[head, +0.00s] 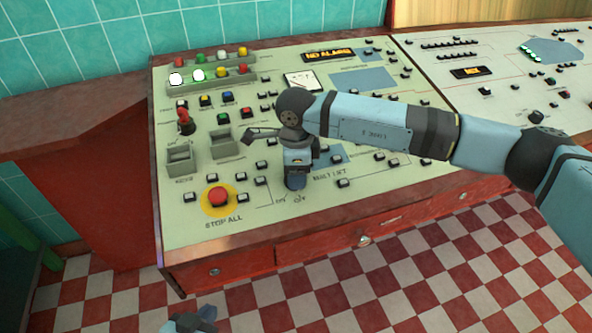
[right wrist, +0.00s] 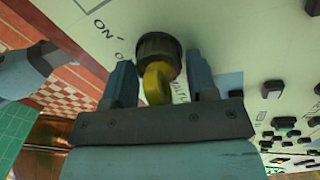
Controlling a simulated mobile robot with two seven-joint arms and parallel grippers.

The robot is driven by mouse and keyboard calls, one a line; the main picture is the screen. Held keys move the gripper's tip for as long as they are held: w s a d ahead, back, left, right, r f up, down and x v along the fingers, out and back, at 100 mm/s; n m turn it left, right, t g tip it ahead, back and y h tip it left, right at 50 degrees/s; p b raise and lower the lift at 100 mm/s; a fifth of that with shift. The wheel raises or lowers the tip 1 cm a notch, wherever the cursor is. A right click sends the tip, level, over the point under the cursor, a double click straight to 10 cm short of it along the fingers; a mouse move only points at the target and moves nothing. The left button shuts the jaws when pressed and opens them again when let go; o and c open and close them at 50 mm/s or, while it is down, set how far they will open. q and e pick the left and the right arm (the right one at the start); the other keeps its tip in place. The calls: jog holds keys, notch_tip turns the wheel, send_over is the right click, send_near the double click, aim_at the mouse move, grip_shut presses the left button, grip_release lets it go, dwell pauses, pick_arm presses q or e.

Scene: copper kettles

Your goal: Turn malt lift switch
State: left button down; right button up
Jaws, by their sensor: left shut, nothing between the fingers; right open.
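The malt lift switch shows in the right wrist view as a round black knob (right wrist: 158,48) with a yellow grip (right wrist: 157,84) on the pale panel. ON lettering and a partly hidden second label are beside it. My right gripper (head: 296,182) is open, with one finger on each side of the switch; gaps show between the yellow grip and the fingers. In the head view the gripper hides the switch, beside the MALT LIFT lettering. My left gripper (head: 190,322) is shut and empty at the bottom edge, off the panel and partly cut off.
The control panel (head: 245,218) carries many black buttons. A red STOP ALL button (head: 218,195) is left of my right gripper. A red-knobbed lever (head: 184,120) and grey holders (head: 180,160) stand farther left. Red drawers (head: 330,248) are below the front edge.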

jog(key=c, duration=0.7)
jog(key=shift+o, duration=0.2)
pick_arm(q)
jog(key=shift+f, duration=0.2)
pick_arm(e)
jog(key=shift+m, duration=0.5)
jog(key=shift+m+b, duration=0.3)
jog(key=shift+m, duration=0.6)
jog(key=shift+s+m, duration=0.15)
jog(key=shift+m, duration=1.45)
pick_arm(q)
jog(key=shift+d+b, duration=0.1)
jog(key=shift+b, duration=0.2)
pick_arm(e)
jog(key=shift+a+m, duration=0.1)
jog(key=shift+m, duration=0.8)
pick_arm(q)
jog(key=shift+r, duration=0.1)
pick_arm(e)
jog(key=shift+m, duration=0.7)
